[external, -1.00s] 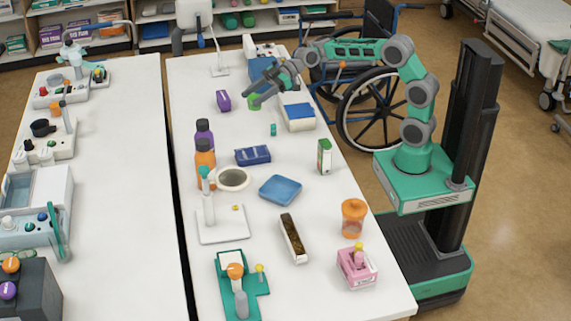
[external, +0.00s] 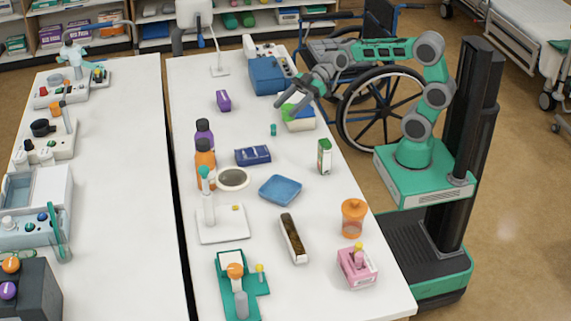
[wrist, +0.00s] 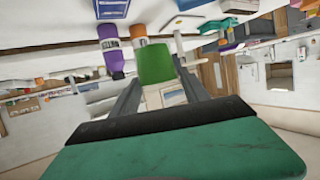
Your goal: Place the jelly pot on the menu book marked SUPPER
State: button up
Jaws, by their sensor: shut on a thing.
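My gripper (external: 296,101) is shut on a green pot, which I take as the jelly pot (wrist: 156,64). In the wrist view the pot sits upright in the picture between the two fingers. In the external view my gripper and the pot are over a white-sided, blue-topped flat block (external: 300,126) near the table's right edge, which may be a menu book. No SUPPER marking is readable. I cannot tell whether the pot touches the block; the gripper partly hides it.
A blue box (external: 266,77) stands just behind and left, and a small purple box (external: 223,100) lies farther left. A dark blue box (external: 253,155), a blue tray (external: 280,190) and a green-white carton (external: 324,157) are nearer the front. Purple and orange bottles (external: 205,160) stand left.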

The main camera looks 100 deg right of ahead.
jog(key=w+f, duration=0.2)
jog(key=w, duration=0.2)
jog(key=w+f, duration=0.6)
jog(key=w, duration=0.1)
jog(key=shift+w+d+f, duration=0.2)
jog(key=shift+w+d, duration=0.1)
jog(key=shift+d, duration=0.1)
jog(key=shift+w+f, duration=0.4)
jog(key=shift+f, duration=1.55)
jog(key=shift+f, duration=0.1)
jog(key=shift+f, duration=0.15)
jog(key=o, duration=1.4)
